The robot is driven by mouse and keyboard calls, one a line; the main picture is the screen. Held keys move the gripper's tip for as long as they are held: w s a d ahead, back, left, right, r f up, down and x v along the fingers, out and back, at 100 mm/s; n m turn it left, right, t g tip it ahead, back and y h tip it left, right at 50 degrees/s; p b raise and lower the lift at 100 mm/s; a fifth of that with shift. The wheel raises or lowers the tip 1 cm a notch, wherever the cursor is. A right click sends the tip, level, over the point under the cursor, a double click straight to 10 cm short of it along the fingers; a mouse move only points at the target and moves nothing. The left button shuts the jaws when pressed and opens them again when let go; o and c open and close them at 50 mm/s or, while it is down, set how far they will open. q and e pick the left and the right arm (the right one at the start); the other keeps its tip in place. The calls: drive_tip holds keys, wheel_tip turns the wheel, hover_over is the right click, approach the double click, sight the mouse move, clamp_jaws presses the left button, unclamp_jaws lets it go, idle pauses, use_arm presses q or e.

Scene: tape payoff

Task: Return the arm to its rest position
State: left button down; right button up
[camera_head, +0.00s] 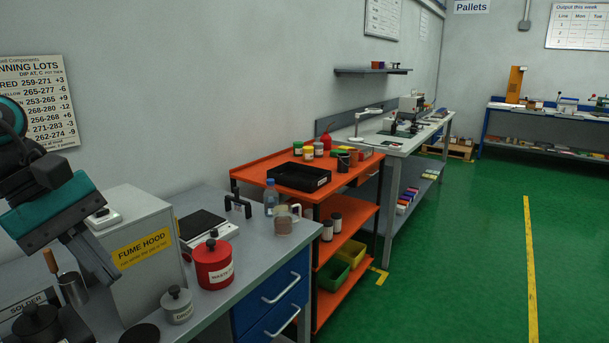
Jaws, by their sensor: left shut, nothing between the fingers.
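My left arm comes in from the left edge, dark with teal parts. My left gripper (100,268) is shut and empty, its fingers slanting down to the right in front of the grey fume hood (148,255). The fingertips hang above the grey bench (222,312), near a metal cup (73,289) with a wooden-handled tool; I cannot tell how close they are. My right gripper is not in view.
A red waste can (213,266), a small grey lidded pot (177,306) and a dark lidded pot (37,325) stand on the bench. A scale (207,226) is behind them. An orange shelf cart (258,168) stands beyond. The green floor (455,265) at right is clear.

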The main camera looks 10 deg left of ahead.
use_arm(q)
drive_tip(key=w+a+f+n+t+h, duration=0.15)
drive_tip(key=f+n+t, duration=0.7)
drive_tip(key=n, duration=0.85)
drive_tip(key=w+d+f+n+t+h, duration=0.15)
drive_tip(key=f+n+t, duration=0.45)
drive_tip(key=f+n, duration=0.8)
drive_tip(key=s+d+f+n+g+y, duration=0.2)
drive_tip(key=s+d+f+n, duration=0.3)
drive_tip(key=n, duration=0.8)
drive_tip(key=s+d+f+n+g+y, duration=0.2)
drive_tip(key=s+d+f+n+y, duration=0.2)
drive_tip(key=d+f+n, duration=0.3)
wheel_tip(320, 180, down, 4)
drive_tip(key=s+n, duration=0.1)
drive_tip(key=n, duration=0.5)
drive_tip(key=shift+n, duration=0.4)
